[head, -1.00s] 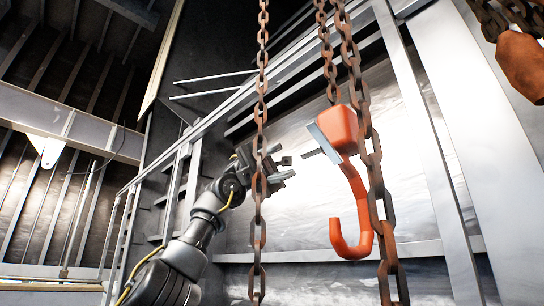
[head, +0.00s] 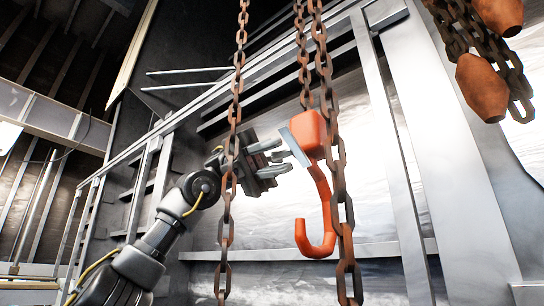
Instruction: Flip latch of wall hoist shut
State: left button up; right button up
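The wall hoist's orange hook (head: 318,215) hangs below an orange block (head: 307,131) in the middle of the head view. A flat grey latch plate (head: 294,148) sticks out from the block's left side, tilted. My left gripper (head: 280,158) is just left of the plate, with its two fingers apart and pointing at it. Nothing shows between the fingers. I cannot tell whether a finger touches the plate. A hanging chain passes in front of the gripper's wrist and hides part of it. My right gripper is not in view.
A rusty chain (head: 235,110) hangs in front of my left arm. Another chain (head: 341,190) hangs close by the hook's right side. Rusty weights (head: 482,88) with chains hang at upper right. A metal railing (head: 150,185) and grey wall beams stand behind.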

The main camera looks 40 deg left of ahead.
pick_arm(q)
grip_shut()
jog(key=shift+s, duration=0.1)
jog(key=shift+w+f+m+t+b, duration=0.15)
jog(key=shift+f+m+t+b, duration=0.6)
jog(key=shift+m+t+b, duration=1.2)
jog(key=shift+w+f+m+t+b, duration=0.1)
jog(key=shift+f+m+t+b, duration=0.9)
jog(key=shift+m+b, duration=1.65)
jog(key=shift+w+f+m+t+b, duration=0.15)
jog(key=shift+f+m+t+b, duration=0.4)
jog(key=shift+m+t+b, duration=1.5)
jog(key=shift+m, duration=0.55)
